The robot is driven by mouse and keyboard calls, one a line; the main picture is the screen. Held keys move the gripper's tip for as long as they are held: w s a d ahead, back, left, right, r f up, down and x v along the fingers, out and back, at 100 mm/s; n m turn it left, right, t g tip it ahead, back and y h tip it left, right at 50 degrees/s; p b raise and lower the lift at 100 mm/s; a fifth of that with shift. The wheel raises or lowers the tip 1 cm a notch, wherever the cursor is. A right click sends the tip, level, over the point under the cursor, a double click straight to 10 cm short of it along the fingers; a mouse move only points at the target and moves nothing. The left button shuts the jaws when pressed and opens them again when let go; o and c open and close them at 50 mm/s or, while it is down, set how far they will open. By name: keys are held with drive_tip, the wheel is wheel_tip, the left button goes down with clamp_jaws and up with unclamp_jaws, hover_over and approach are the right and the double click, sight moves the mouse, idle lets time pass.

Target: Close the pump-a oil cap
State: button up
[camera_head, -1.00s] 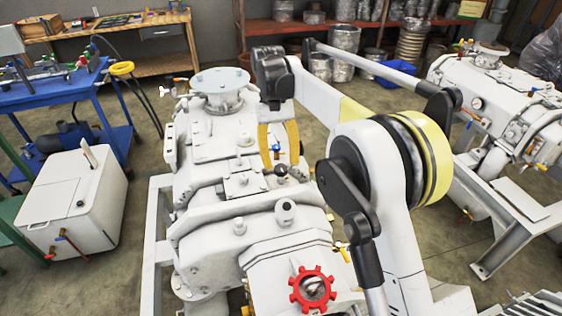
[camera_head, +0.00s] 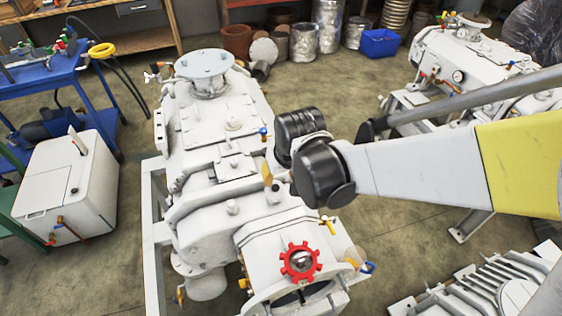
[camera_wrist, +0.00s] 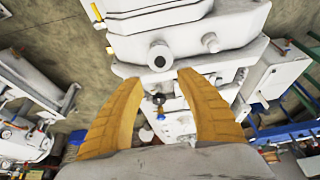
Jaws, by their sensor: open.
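The white pump (camera_head: 205,195) stands in the middle of the head view. A short round grey cap with a dark centre (camera_wrist: 160,56) sits on its top; it also shows in the head view (camera_head: 274,193). A smaller grey knob (camera_wrist: 210,42) stands beside it. I cannot tell for sure which fitting is the oil cap. My gripper (camera_wrist: 160,76) is open and empty, its yellow fingers apart just short of the round cap. In the head view my arm partly hides it, and one yellow finger (camera_head: 267,173) shows.
A red toothed wheel (camera_head: 300,261) is at the pump's near end. A blue-handled valve (camera_head: 264,133) and a yellow-handled valve (camera_head: 328,225) stick up nearby. A white box (camera_head: 68,185) stands at left, another pump (camera_head: 465,60) at right. Floor between is clear.

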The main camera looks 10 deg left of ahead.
sight(276, 187)
drive_tip(key=b+x, duration=0.3)
drive_tip(key=x, duration=0.8)
drive_tip(key=shift+r+b, duration=0.1)
drive_tip(key=shift+b, duration=0.25)
clamp_jaws()
